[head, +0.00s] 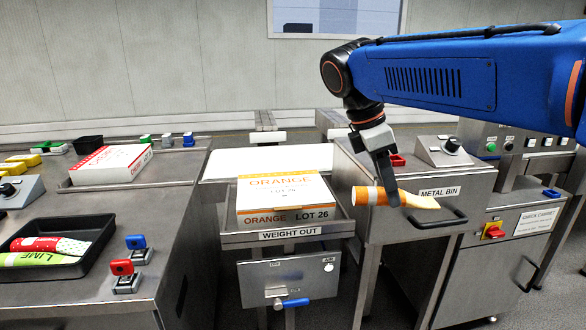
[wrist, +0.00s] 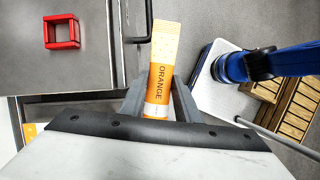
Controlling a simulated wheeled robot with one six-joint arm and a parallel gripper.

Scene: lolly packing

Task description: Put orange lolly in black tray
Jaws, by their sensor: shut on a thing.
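The orange lolly (head: 366,196), in a wrapper with a pale end, is held crosswise in my gripper (head: 388,192) in the head view. In the wrist view, the lolly (wrist: 161,75) reads ORANGE and sits between the two fingers of my gripper (wrist: 155,100). My gripper is shut on it, high in front of the METAL BIN cabinet. The black tray (head: 98,238) lies on the left steel counter, far to the left of my gripper. It holds a red-and-white lolly (head: 38,244) and a green LIME lolly (head: 40,259).
An ORANGE LOT 26 box (head: 285,198) stands on the WEIGHT OUT station between gripper and tray. Another box (head: 112,163) and a smaller black container (head: 88,144) are farther back. Red and blue switches (head: 122,268) stand right of the tray. The METAL BIN cabinet (head: 437,180) has a black handle.

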